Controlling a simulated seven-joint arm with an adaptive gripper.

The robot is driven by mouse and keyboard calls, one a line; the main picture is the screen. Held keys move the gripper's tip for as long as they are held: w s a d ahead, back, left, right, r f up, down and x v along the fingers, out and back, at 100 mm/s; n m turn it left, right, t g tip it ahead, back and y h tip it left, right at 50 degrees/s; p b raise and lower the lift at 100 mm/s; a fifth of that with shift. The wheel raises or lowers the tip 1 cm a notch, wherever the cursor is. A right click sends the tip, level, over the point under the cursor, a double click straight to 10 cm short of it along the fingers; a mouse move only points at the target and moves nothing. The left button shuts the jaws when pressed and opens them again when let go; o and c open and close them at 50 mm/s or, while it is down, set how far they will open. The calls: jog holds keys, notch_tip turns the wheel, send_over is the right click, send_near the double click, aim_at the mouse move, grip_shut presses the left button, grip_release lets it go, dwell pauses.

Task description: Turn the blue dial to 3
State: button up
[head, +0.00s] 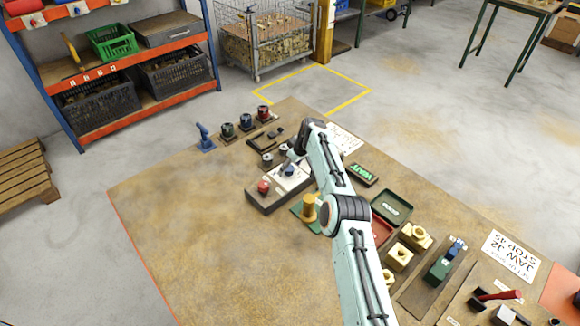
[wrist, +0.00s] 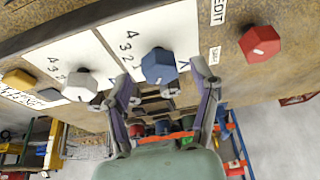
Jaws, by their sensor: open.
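The blue dial (wrist: 158,65) is a faceted knob on a white scale plate (wrist: 120,38). The figures 4, 3 and 2 show to the left of it in the wrist view. I cannot read clearly where its pointer stands. In the head view the blue dial (head: 288,168) shows on the control box, close to my gripper. My gripper (wrist: 165,85) is open, with one finger on each side of the dial's near part in the picture. I see no clear contact between the fingers and the dial.
A red knob (wrist: 260,42) is to the right of the blue dial, and a white dial (wrist: 80,86) and a yellow knob (wrist: 18,78) are to its left. The control box (head: 262,204) stands on a brown bench (head: 200,240), whose left part is clear.

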jog(key=shift+f, duration=0.25)
grip_shut()
jog(key=shift+a+m, duration=0.1)
jog(key=shift+m, duration=0.2)
jog(key=m+h, duration=0.1)
jog(key=m, duration=0.1)
jog(key=m+t+h, duration=0.1)
jog(key=m, duration=0.2)
jog(key=shift+a, duration=0.2)
jog(key=m+h, duration=0.1)
jog(key=m, duration=0.3)
jog(key=shift+a, duration=0.1)
jog(key=shift+m+h, duration=0.9)
jog(key=shift+m, duration=1.1)
